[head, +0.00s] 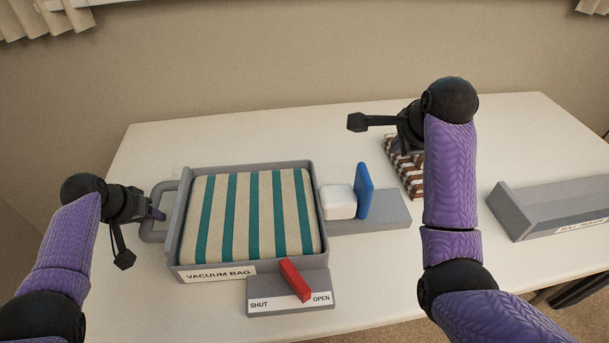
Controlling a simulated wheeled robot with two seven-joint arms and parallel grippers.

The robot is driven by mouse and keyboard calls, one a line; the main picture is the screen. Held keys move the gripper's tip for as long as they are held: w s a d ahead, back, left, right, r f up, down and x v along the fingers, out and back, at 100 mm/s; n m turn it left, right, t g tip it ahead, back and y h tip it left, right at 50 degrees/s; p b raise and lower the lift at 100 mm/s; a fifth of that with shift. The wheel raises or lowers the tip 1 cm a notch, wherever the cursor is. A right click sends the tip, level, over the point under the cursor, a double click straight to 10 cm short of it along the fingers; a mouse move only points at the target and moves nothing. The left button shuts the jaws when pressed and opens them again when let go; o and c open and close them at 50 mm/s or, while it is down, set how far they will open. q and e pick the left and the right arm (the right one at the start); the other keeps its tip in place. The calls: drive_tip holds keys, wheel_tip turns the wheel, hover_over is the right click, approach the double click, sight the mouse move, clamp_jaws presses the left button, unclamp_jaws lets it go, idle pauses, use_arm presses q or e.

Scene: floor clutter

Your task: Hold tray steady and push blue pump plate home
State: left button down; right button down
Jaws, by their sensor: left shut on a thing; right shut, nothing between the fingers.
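The grey tray (316,174) labelled VACUUM BAG stands on the table and holds a striped teal and cream cushion (255,215). My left gripper (155,212) is shut on the grey handle (160,236) at the tray's left side. The blue pump plate (364,190) stands upright at the right of a white block (337,201), on a grey ledge (393,212) beside the tray. My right gripper (408,145) is up and to the right of the plate, apart from it, shut and empty; its fingers are mostly hidden by my arm.
A red lever (295,280) sits on a grey base marked SHUT and OPEN (291,299), leaning toward OPEN. A brown and white striped item (410,180) lies behind my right arm. A grey open trough (550,210) stands at the right. The back left of the table is clear.

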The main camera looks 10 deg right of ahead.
use_arm(q)
drive_tip(key=shift+s+f, duration=0.1)
drive_tip(key=shift+f, duration=0.1)
drive_tip(key=shift+c, duration=1.6)
unclamp_jaws()
drive_tip(key=shift+r, duration=0.1)
